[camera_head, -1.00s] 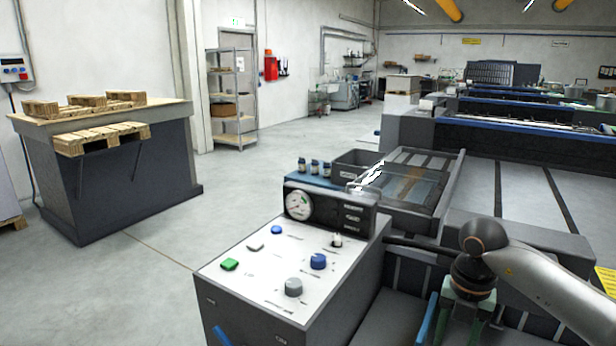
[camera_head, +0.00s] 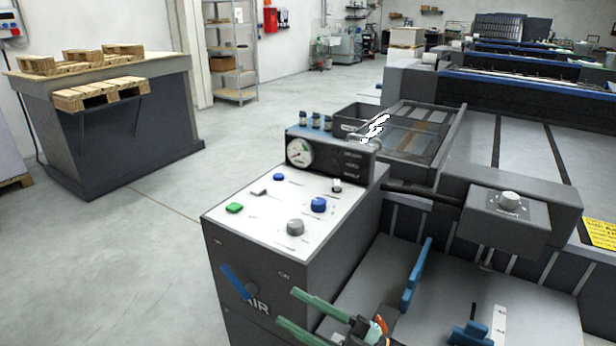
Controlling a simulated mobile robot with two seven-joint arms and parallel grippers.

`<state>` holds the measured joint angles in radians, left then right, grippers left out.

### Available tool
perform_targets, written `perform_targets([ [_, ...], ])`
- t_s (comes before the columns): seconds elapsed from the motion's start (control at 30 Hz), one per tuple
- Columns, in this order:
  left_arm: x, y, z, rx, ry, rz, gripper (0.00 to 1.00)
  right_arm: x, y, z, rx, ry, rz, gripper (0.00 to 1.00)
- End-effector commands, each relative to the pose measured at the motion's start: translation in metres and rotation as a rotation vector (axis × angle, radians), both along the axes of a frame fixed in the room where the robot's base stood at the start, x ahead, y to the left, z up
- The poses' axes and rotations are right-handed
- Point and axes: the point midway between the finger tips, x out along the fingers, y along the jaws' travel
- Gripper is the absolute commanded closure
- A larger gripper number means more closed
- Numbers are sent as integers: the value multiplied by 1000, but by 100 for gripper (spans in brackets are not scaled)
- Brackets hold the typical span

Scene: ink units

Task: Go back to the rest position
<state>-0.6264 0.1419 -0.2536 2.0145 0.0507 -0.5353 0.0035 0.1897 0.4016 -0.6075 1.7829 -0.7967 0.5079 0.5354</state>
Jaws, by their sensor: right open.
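My right gripper (camera_head: 289,307) shows at the bottom middle of the head view. Its two green fingers point left and are apart, with nothing visible between them. It is in front of the grey console's lower front side, near a blue lever (camera_head: 237,284) and the word AIR. I cannot tell whether it touches the console. Most of my right arm is cut off by the bottom edge. My left gripper is not in view.
A grey box with a knob (camera_head: 509,215) and blue guides (camera_head: 417,276) stand to the right. A counter with pallets (camera_head: 100,95) is at left. Open floor lies between.

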Motion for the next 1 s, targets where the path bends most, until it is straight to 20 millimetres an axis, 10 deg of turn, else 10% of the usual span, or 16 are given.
perform_targets([
  [0.27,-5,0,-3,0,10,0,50,6,-88,-111,191,602,-571,50],
  [0.63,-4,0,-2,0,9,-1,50,-134,-146,-272,57,1370,-885,50],
  [1.0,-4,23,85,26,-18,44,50,-144,-169,-193,67,1363,-943,50],
])
